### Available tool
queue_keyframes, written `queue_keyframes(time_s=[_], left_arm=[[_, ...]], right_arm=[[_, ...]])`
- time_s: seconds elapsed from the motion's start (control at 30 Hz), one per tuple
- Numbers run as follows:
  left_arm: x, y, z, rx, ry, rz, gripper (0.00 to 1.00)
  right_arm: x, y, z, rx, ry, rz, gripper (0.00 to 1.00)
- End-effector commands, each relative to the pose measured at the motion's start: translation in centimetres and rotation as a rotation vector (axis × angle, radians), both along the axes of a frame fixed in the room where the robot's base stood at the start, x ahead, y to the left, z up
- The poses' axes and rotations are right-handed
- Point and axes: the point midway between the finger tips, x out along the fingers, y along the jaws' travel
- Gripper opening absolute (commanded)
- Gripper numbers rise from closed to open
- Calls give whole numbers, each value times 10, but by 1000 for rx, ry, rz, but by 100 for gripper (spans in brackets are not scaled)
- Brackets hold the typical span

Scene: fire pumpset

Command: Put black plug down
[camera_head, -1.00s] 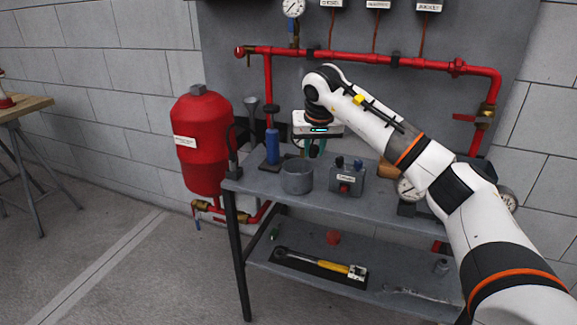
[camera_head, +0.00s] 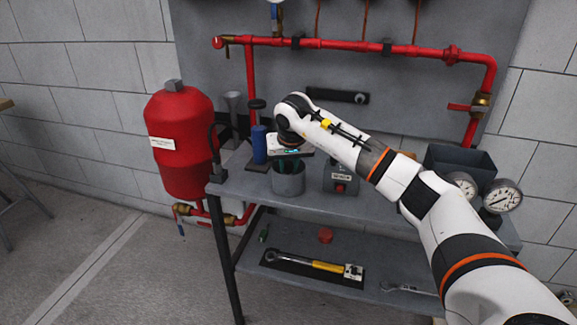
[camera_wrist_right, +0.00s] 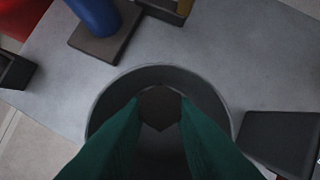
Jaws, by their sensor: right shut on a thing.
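The black plug (camera_wrist_right: 160,106) shows in the right wrist view as a dark hexagonal piece between the green fingertips of my right gripper (camera_wrist_right: 160,112). The gripper is shut on it. The fingers point down into the round mouth of a grey cup (camera_wrist_right: 98,112), with the plug inside the rim's outline. I cannot tell whether the plug touches the cup's bottom. In the head view, my right gripper (camera_head: 288,164) is directly over the grey cup (camera_head: 289,183) on the bench top, and the plug is hidden there. My left gripper is not in view.
A blue cylinder (camera_head: 259,145) on a dark base stands left of the cup. A grey box with a red button (camera_head: 341,187) stands close on its right. Gauges (camera_head: 502,197) sit farther right. Red pipes (camera_head: 352,46) run behind. The lower shelf holds a yellow-handled wrench (camera_head: 327,266).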

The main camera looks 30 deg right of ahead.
Motion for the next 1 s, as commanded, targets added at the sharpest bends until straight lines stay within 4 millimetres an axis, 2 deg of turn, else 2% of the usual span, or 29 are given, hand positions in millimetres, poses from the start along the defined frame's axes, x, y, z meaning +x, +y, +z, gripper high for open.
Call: queue_keyframes(time_s=[0.43,0.47,0.5,0.83,1.0], left_arm=[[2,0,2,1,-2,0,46],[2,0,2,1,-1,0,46],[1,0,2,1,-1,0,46],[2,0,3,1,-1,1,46],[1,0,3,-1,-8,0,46]], right_arm=[[0,0,-8,0,-1,-1,0],[0,0,-8,0,-1,-1,26],[0,0,-8,0,-1,-1,32],[0,0,-5,1,-1,-1,33],[-5,3,16,0,-5,0,33]])
